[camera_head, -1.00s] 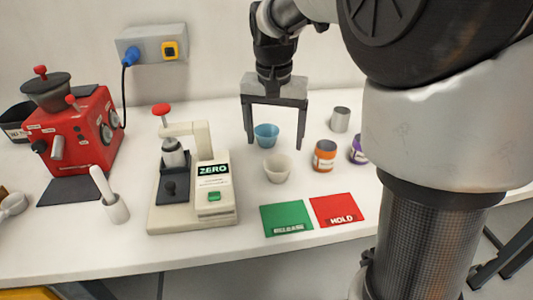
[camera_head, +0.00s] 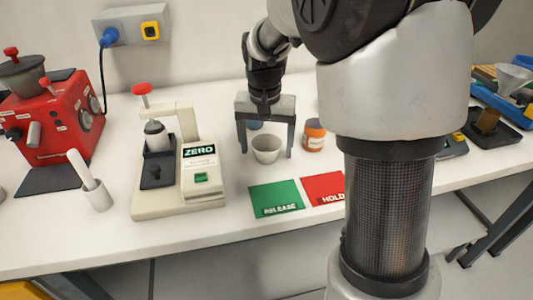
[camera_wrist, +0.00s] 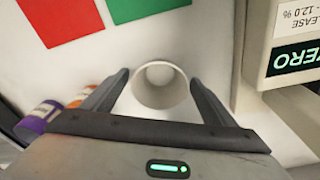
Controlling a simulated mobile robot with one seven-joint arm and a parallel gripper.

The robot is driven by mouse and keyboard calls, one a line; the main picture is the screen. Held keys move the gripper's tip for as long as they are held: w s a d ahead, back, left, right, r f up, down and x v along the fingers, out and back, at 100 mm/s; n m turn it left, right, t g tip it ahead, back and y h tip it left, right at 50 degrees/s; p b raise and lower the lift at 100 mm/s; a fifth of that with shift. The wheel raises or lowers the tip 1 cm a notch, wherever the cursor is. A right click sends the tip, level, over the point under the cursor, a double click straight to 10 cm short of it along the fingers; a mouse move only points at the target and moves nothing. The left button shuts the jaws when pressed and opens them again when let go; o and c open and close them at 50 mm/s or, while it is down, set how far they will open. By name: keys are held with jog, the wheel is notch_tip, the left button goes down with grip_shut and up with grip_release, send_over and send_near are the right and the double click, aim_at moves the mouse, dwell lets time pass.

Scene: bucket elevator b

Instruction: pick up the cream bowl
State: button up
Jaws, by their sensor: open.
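The cream bowl (camera_head: 266,149) stands upright on the white table, behind the green card. My gripper (camera_head: 266,154) is open, pointing down, with its two fingers on either side of the bowl in the head view. In the wrist view the bowl (camera_wrist: 160,86) shows its round opening near the ends of the open fingers (camera_wrist: 158,80). I cannot tell whether either finger touches it.
An orange-labelled jar (camera_head: 314,136) stands close to the right finger. The green RELEASE card (camera_head: 276,197) and red HOLD card (camera_head: 323,187) lie in front. A cream ZERO device (camera_head: 203,180) stands at left, beside a white mortar (camera_head: 98,196). A red machine (camera_head: 55,120) is farther left.

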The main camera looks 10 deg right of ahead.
jog(key=c, duration=1.1)
jog(key=shift+r, duration=0.15)
